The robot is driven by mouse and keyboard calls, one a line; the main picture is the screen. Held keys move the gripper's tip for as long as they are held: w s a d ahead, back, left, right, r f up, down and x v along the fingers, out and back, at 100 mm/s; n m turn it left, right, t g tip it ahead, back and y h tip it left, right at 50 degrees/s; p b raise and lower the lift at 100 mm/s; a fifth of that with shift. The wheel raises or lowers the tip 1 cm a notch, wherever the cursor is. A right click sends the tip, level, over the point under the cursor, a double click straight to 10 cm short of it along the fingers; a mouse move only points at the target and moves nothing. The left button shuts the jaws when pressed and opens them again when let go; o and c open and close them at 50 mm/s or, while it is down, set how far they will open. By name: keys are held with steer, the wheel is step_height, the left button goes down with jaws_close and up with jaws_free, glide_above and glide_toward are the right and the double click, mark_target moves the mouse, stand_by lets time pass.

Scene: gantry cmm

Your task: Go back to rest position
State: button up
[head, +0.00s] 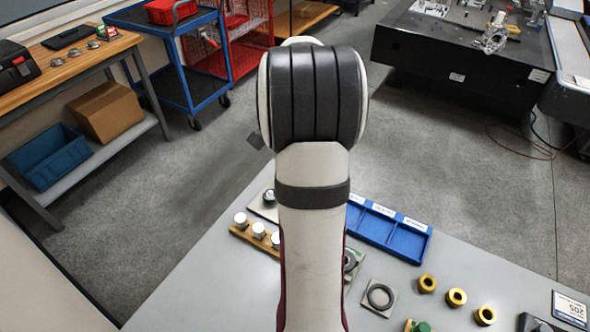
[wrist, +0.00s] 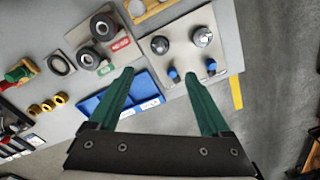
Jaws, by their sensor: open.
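My gripper (wrist: 160,73) shows in the wrist view with its two green fingers spread apart and nothing between them. It is above the worktable, over the edge of a blue divided tray (wrist: 144,84), part of which is hidden behind the left finger. In the head view my white arm with its dark joint stands upright in the middle, and the gripper cannot be made out there. The blue tray also shows in the head view (head: 408,242), right of the arm.
The grey worktable (head: 185,292) holds gold rings (head: 456,297), a plate with a black ring (head: 380,296) and a wooden rack with white cylinders (head: 258,231). A plate with knobs and blue-topped pegs (wrist: 182,52) lies beyond the fingers. A blue cart (head: 197,82) stands back left.

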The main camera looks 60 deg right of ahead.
steer(key=shift+r, duration=0.5)
steer(key=w+a+r+n, duration=0.2)
steer(key=a+n, duration=0.1)
steer(key=a, duration=0.4)
steer(key=w+a+r+n, duration=0.2)
steer(key=a+n, duration=0.1)
steer(key=a, duration=0.4)
steer(key=s+a+n+y, duration=0.1)
steer(key=s+a+n, duration=0.5)
steer(key=a, duration=0.5)
steer(key=s+a+n, duration=0.6)
steer(key=a+n, duration=0.1)
steer(key=a, duration=0.4)
steer(key=shift+s+a+y, duration=0.15)
steer(key=shift+s+y, duration=0.15)
steer(key=shift+y, duration=0.1)
